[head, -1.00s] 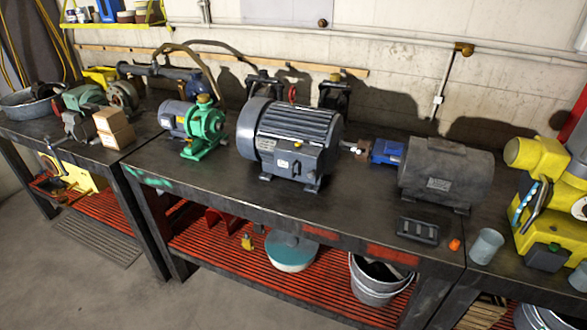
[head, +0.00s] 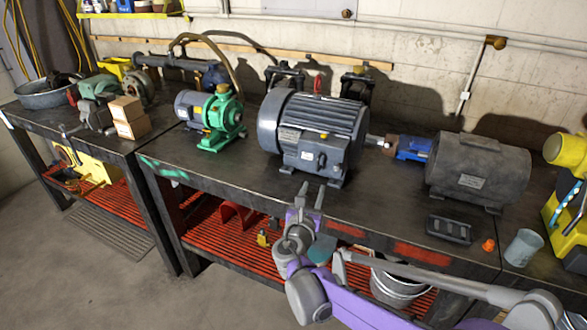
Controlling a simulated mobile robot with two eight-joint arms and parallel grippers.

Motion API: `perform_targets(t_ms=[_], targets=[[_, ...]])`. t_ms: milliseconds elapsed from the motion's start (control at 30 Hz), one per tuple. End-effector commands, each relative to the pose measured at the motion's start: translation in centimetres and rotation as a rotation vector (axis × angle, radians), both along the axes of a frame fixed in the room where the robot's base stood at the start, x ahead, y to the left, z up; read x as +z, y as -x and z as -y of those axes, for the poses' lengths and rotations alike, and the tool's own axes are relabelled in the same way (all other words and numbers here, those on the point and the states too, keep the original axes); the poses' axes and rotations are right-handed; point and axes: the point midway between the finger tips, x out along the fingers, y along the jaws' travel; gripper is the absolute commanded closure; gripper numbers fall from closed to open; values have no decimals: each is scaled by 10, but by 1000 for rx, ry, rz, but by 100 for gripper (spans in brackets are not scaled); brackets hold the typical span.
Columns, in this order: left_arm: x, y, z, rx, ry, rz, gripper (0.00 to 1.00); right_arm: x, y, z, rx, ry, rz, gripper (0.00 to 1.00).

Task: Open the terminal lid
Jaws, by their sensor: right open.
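A large dark grey finned motor (head: 327,112) stands on the workbench (head: 233,172) near the middle of the head view. Its terminal box lid (head: 320,149) is on the front face and looks closed, with a small yellow-and-white mark on it. My right gripper (head: 312,186) is open and empty. Its two grey fingers point up toward the front of the motor, just below the terminal box in the picture. I cannot tell how far off they are; no contact shows. My left gripper is not in view.
A green pump (head: 222,120) with a small motor stands left. A dark motor (head: 477,170) with a blue coupling (head: 412,148) stands right. A black tray (head: 448,229), orange cap (head: 488,245) and grey cup (head: 523,247) lie near the front edge. The bench in front of the pump is clear.

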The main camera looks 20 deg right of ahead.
Motion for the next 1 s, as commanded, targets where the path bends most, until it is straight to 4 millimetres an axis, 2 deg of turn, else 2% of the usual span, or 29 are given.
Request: perform_targets(t_ms=[100, 233, 500, 700, 1000], targets=[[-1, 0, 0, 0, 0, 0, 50, 1, -9, -1, 14, 68, -22, 58], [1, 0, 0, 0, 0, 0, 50, 2, -19, 8, 13, 75, -24, 58], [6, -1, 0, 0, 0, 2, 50, 2, -59, 40, 12, 72, -22, 58], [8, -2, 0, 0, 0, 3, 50, 2, -82, 58, 13, 71, -22, 58], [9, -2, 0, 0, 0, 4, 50, 2, -92, 65, 14, 70, -22, 58]])
